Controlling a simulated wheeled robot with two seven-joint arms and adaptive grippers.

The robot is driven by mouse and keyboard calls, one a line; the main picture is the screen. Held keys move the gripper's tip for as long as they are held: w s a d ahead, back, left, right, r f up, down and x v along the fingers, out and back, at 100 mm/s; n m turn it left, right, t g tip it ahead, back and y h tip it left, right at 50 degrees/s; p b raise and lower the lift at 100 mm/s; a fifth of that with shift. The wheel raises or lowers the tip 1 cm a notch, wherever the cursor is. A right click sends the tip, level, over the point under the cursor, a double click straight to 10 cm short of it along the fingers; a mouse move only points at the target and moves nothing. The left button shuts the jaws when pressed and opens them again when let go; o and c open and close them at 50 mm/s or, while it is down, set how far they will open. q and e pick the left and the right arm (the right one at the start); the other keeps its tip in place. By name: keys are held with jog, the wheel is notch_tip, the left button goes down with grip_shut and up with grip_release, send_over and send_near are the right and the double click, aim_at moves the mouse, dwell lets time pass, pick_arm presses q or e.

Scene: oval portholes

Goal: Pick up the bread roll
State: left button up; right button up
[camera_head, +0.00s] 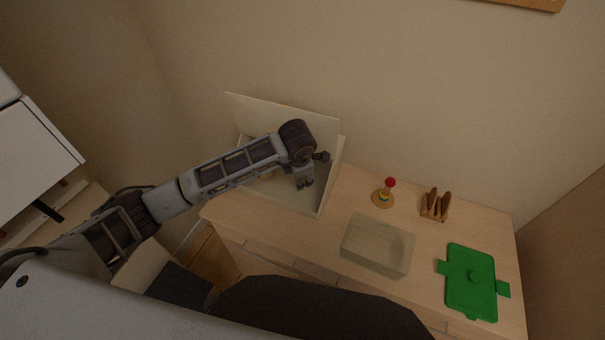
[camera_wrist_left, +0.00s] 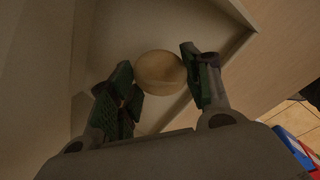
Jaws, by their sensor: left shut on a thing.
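The bread roll (camera_wrist_left: 160,70) is a round, pale tan thing in the left wrist view, between the two fingers of my left gripper (camera_wrist_left: 163,84). The gripper is shut on it, with a finger at each side. In the head view my left gripper (camera_head: 304,183) is inside a white open box (camera_head: 326,184) with a raised lid (camera_head: 285,117). My right gripper is not in view.
On the wooden counter (camera_head: 300,233), right of the box, are a clear container (camera_head: 377,247), a small stacked toy with a red top (camera_head: 390,183), a wooden rack (camera_head: 436,206) and a green lid (camera_head: 470,285). A wall stands behind.

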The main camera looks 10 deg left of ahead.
pick_arm(q)
jog(key=s+a+b, duration=0.3)
jog(key=s, duration=1.4)
jog(key=shift+a+b, duration=0.15)
jog(key=shift+b, duration=0.2)
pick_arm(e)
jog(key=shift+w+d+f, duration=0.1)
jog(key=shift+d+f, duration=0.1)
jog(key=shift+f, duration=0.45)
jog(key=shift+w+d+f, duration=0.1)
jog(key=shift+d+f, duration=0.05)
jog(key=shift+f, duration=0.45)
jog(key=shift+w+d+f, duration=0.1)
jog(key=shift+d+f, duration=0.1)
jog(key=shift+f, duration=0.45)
